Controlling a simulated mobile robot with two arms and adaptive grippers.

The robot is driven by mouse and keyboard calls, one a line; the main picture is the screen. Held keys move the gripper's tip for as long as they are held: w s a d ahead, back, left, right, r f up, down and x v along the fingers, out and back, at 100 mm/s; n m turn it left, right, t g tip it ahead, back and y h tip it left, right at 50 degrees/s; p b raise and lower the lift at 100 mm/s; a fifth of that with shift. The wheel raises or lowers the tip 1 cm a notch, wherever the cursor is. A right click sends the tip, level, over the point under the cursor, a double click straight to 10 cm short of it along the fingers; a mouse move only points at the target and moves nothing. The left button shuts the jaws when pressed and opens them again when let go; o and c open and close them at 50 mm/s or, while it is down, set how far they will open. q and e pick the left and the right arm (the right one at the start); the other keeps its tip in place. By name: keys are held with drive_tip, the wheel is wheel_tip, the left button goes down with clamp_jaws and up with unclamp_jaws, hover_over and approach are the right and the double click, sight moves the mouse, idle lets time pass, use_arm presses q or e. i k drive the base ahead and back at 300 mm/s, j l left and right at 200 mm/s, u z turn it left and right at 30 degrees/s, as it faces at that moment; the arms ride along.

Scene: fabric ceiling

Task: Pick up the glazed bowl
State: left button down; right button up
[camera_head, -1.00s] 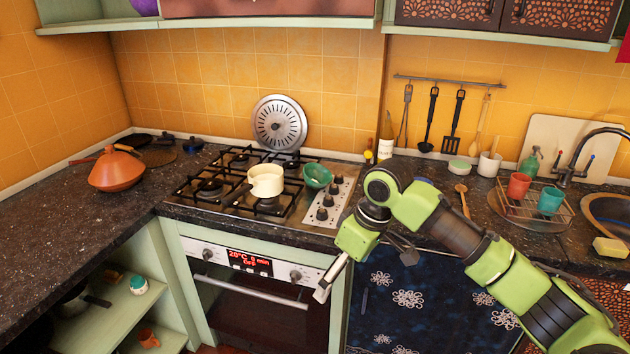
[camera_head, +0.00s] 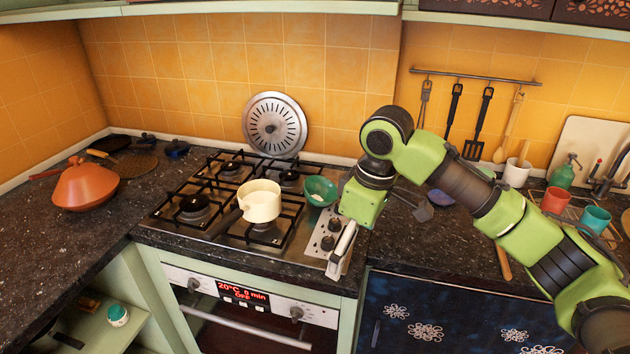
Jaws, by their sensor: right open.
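A green bowl (camera_head: 320,190), shiny and the likeliest match for the glazed bowl, sits on the right side of the stove top beside a cream pot. Its right edge is close to my right gripper in the picture. My right gripper (camera_head: 380,240) is open and empty, its fingers spread apart above the counter edge and the stove's right side, in front of and to the right of the bowl. A blue-purple dish (camera_head: 440,198) on the counter is partly hidden behind my right arm. My left gripper is not in view.
The cream pot (camera_head: 260,201) stands on the stove (camera_head: 225,235) left of the bowl. A round metal lid (camera_head: 274,125) leans on the tiled wall. An orange pot (camera_head: 86,186) is at left. A red cup (camera_head: 555,200) and teal cup (camera_head: 594,220) are at right.

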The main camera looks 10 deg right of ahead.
sight(318, 191)
drive_tip(key=i, duration=1.25)
